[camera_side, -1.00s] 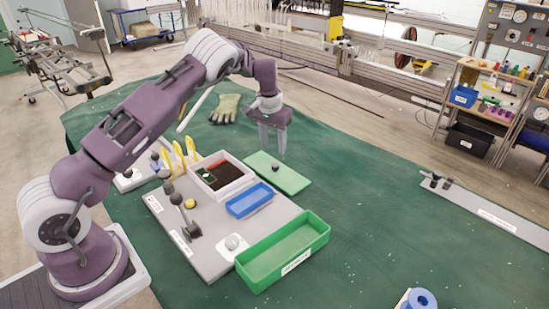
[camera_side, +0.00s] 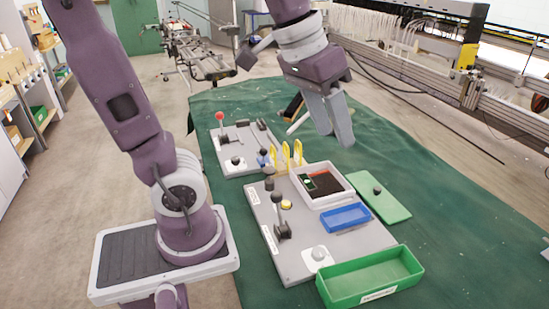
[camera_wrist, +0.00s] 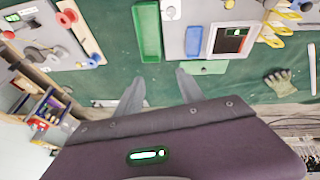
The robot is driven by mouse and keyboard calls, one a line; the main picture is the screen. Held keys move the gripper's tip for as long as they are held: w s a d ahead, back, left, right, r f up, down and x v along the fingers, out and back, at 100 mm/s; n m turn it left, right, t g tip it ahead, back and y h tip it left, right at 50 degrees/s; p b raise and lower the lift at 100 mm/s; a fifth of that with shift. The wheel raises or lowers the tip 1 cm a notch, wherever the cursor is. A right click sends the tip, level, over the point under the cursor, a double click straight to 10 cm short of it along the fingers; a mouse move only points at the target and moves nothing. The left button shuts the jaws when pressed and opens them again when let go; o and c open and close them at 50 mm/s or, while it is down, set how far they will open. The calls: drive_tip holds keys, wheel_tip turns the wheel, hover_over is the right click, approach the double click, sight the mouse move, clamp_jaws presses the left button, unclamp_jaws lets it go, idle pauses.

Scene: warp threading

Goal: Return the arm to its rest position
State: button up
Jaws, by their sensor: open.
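My gripper (camera_side: 332,140) hangs from my raised arm in the side view, above the back of the green-covered table. Its two grey fingers are apart with nothing between them. In the wrist view the gripper (camera_wrist: 160,78) also shows its fingers spread and empty. Below it in the side view stands the white-framed box (camera_side: 345,195) with a dark inside, on a grey board (camera_side: 290,262). My fingers look well clear of everything on the table.
A blue tray (camera_side: 346,218), green tray (camera_side: 370,280), green plate with black knob (camera_side: 395,208) and upright yellow guides (camera_side: 286,156) surround the box. A lever with a red ball (camera_side: 219,117) stands on another board. A glove (camera_wrist: 280,82) shows in the wrist view. The table's right is clear.

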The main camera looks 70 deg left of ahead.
drive_tip(key=s+d+f+m+t+y, duration=0.1)
drive_tip(key=s+f, duration=0.2)
drive_tip(key=s, duration=0.7)
drive_tip(key=shift+s+f, duration=0.25)
drive_tip(key=shift+f, duration=0.1)
drive_tip(key=shift+d, duration=0.1)
